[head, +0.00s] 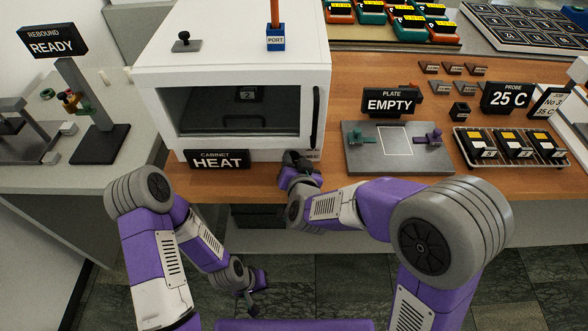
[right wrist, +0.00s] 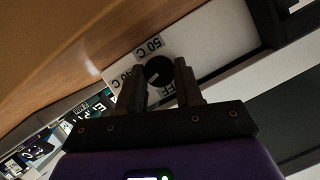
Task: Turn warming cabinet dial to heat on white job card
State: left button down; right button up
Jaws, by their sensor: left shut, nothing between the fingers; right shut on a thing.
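The white warming cabinet (head: 225,50) stands at the back left with a "CABINET HEAT" sign (head: 218,160) below its closed glass door. My right gripper (head: 299,160) is at the cabinet's lower right corner and hides the dial in the head view. In the right wrist view the round black dial (right wrist: 158,70) sits between the fingertips, and the gripper is shut on it. Labels "50 C", "40 C" and part of "OFF" surround it; its setting is unclear. A white job card (head: 548,102) stands at the right edge, partly readable as "35 C". My left gripper (head: 253,294) is shut and empty, low over the floor.
A metal plate (head: 365,160) with an "EMPTY" sign (head: 390,101) lies right of the cabinet. Beyond it are a rack of black blocks (head: 510,148) and a "25 C" probe display (head: 505,97). A "READY" rebound stand (head: 88,110) is at left.

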pick_arm(q)
jog(key=shift+f+b, duration=1.2)
jog(key=shift+f, duration=0.35)
pick_arm(e)
jog(key=shift+f+m+y, duration=0.1)
jog(key=shift+m+y, duration=0.3)
jog(key=shift+m, duration=0.2)
jog(key=o, duration=0.8)
jog(key=shift+c, duration=0.2)
jog(key=p+v, duration=0.2)
jog(key=v, duration=0.4)
jog(key=shift+s+d+r, duration=0.1)
jog(key=shift+s+r, duration=0.1)
jog(key=shift+s, duration=0.15)
jog(key=shift+s+d, duration=0.1)
jog(key=shift+s, duration=0.35)
pick_arm(q)
notch_tip(320, 180, up, 2)
jog(key=shift+r, duration=0.2)
